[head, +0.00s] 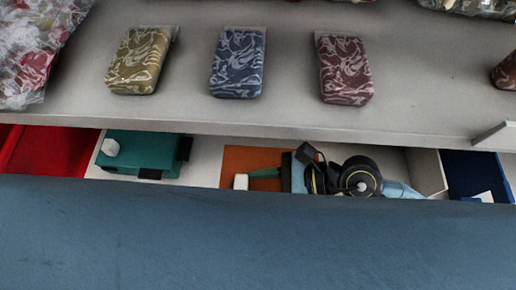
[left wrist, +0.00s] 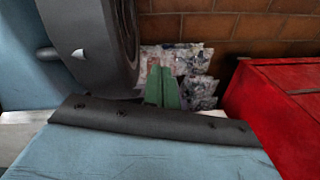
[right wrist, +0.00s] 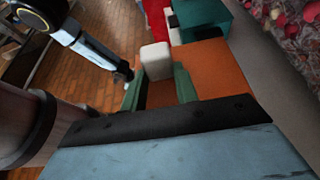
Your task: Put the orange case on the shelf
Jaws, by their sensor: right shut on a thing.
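The orange case (head: 236,160) lies low behind the front edge of the grey shelf (head: 420,75), partly hidden by the blue surface in front. A white block (head: 241,181) shows at its near side. My right gripper (head: 252,174) comes in from the right and is shut on the orange case. In the right wrist view, the case (right wrist: 215,62) shows between and beyond the green fingers, with the white block (right wrist: 155,60) at the fingertips. My left gripper (left wrist: 162,75) shows only in the left wrist view, its green fingers together and empty.
Yellow (head: 140,60), blue (head: 238,62) and maroon (head: 343,68) patterned packs stand on the shelf, with bare room between them and to the right. A teal case (head: 140,155) lies left of the orange one. Plastic bags (head: 35,60) fill the shelf's left. A red box (left wrist: 275,100) stands near my left gripper.

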